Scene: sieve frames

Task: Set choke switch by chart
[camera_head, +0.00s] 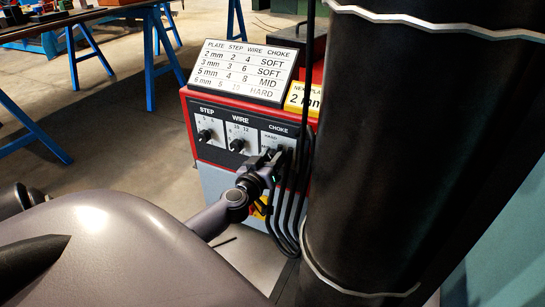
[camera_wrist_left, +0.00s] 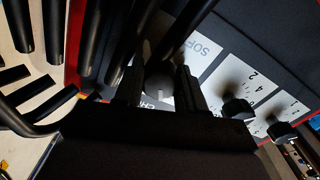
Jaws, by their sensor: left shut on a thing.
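The red-edged welder panel carries the choke switch, a dark round knob (camera_wrist_left: 159,82), under the word CHOKE. My left gripper (camera_head: 272,157) is at this switch, and in the wrist view its two fingers (camera_wrist_left: 159,95) are shut on either side of the knob. The knob's pointer setting cannot be read. Part of a SOFT label shows beside it in the wrist view. The chart (camera_head: 243,71) above gives SOFT for 2 mm and 3 mm, MID for 5 mm, HARD for 6 mm. A yellow plate card (camera_head: 303,98) reads 2 mm, partly hidden. My right gripper is not in view.
The step knob (camera_head: 204,135) and wire knob (camera_head: 237,145) sit left of the choke switch. Black cables (camera_head: 290,205) hang close beside my left gripper. A large black cylinder (camera_head: 400,150) blocks the right side. Blue trestles (camera_head: 150,55) stand behind on open floor.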

